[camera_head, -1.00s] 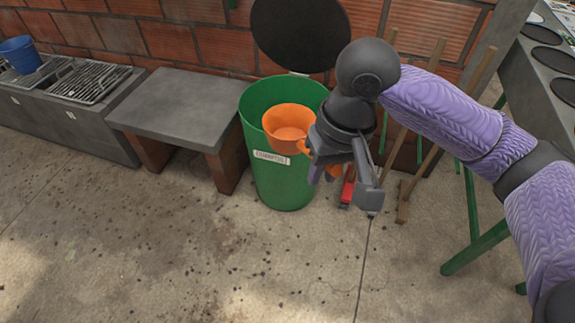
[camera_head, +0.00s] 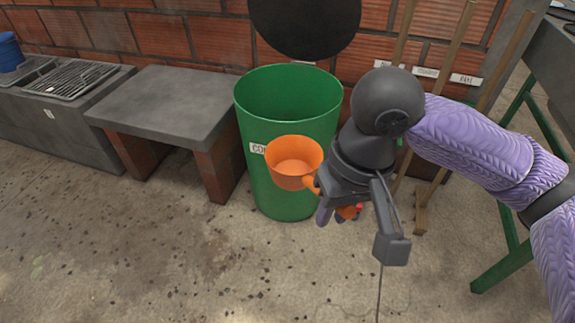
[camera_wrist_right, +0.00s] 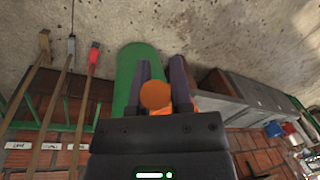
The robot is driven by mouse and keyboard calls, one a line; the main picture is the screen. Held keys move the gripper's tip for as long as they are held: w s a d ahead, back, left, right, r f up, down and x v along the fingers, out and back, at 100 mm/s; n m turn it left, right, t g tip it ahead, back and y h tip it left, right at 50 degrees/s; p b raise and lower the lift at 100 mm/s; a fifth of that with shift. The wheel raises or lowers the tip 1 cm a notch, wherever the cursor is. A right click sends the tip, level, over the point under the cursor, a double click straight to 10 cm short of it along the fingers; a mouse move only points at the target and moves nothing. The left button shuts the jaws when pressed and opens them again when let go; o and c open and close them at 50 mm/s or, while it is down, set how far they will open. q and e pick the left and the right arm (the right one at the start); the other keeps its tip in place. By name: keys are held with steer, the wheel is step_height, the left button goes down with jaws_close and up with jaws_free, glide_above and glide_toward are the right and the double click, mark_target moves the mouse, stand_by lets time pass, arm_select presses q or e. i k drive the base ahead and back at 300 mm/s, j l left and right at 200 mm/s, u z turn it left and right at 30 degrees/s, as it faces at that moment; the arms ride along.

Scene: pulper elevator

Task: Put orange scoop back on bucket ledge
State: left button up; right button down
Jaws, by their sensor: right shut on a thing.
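The orange scoop (camera_head: 291,182), a round cup with a short handle, is held upright with its opening facing up. The green bucket (camera_head: 284,207) stands on the floor by the wall, its top open. In the head view the scoop overlaps the bucket's front wall, below its rim; I cannot tell whether they touch. My right gripper (camera_head: 322,194) is shut on the scoop's handle side, right of the cup. In the right wrist view the scoop (camera_wrist_right: 155,95) shows between the two dark fingers, beside the bucket (camera_wrist_right: 125,75). My left gripper is out of view.
A grey bench (camera_head: 165,100) stands left of the bucket, with metal grates (camera_head: 75,80) farther left. A round black lid (camera_head: 305,25) is behind the bucket. Wooden-handled tools (camera_head: 440,95) lean at the wall on the right. The floor in front is clear.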

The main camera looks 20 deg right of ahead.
mark_target(156, 108)
steer(key=i+j, duration=2.1)
steer(key=i, duration=0.2)
